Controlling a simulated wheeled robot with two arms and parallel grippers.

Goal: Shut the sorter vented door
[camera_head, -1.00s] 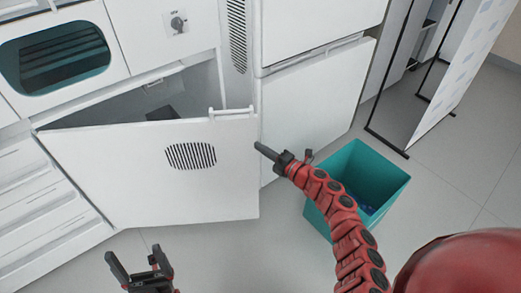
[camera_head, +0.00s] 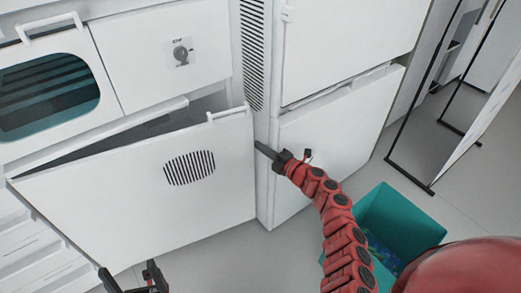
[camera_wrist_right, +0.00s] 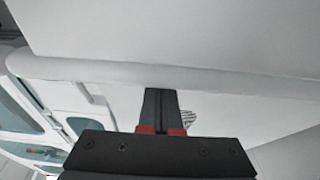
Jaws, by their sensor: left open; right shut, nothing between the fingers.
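The white vented door (camera_head: 120,192) of the sorter stands partly open in the head view, with a dark gap (camera_head: 120,133) behind its top edge. It has an oval of black slots (camera_head: 190,168) and a white handle (camera_head: 229,112) at its top right. My right gripper (camera_head: 262,150) is shut and empty, its fingertips close to the door's right edge; I cannot tell whether they touch it. In the right wrist view the shut fingers (camera_wrist_right: 161,110) point at a pale panel, with some slots showing beside them. My left gripper (camera_head: 127,279) is open at the bottom edge, in front of the door.
A teal bin (camera_head: 402,215) stands on the floor to the right of my right arm. A white cabinet (camera_head: 335,135) adjoins the sorter on the right. Black-framed panels (camera_head: 410,165) stand further right. Grey floor (camera_head: 220,255) shows below the door.

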